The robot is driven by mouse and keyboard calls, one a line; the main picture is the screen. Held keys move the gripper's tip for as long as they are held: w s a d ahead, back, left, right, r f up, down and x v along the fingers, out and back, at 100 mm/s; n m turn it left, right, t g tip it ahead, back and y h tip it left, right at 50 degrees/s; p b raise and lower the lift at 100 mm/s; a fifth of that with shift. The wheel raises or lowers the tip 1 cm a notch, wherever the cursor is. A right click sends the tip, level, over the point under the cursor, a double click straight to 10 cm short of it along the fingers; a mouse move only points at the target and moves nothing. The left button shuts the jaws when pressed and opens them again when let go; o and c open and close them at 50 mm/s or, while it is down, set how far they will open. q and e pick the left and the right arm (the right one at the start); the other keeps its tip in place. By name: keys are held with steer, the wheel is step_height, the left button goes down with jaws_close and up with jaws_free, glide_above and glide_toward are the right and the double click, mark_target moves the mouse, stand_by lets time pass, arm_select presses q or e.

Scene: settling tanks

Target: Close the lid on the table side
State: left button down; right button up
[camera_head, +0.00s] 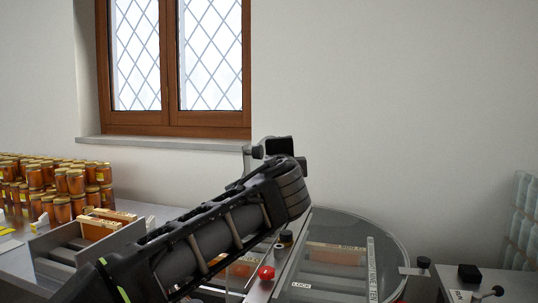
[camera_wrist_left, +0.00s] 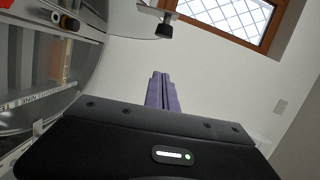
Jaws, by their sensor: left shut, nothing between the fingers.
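The round drum has a clear lid half on its right side (camera_head: 345,235), lying flat with a dark knob on its tab. The table-side lid appears raised: its grey tab and black knob (camera_head: 257,152) stand up beside my left wrist. Its clear curved pane (camera_wrist_left: 110,22) and knob (camera_wrist_left: 167,28) also show at the top of the left wrist view. Most of this pane is hidden behind my arm in the head view. My left gripper (camera_wrist_left: 161,78) is shut and empty, its purple fingers below the knob in the picture, apart from it. Its fingers are hidden in the head view.
A red button (camera_head: 265,272) and a black knob (camera_head: 285,237) sit on the drum's crossbar, near a LOCK label. Several honey jars (camera_head: 65,185) and a grey box with frames (camera_head: 85,245) stand on the table at left. A control box (camera_head: 470,274) is at right.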

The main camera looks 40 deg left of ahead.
arm_select(q)
steer(key=w+a+p, duration=0.4)
steer(key=w+a, duration=0.3)
steer(key=a, duration=0.2)
steer(key=shift+f, duration=0.3)
steer(key=shift+a, duration=0.2)
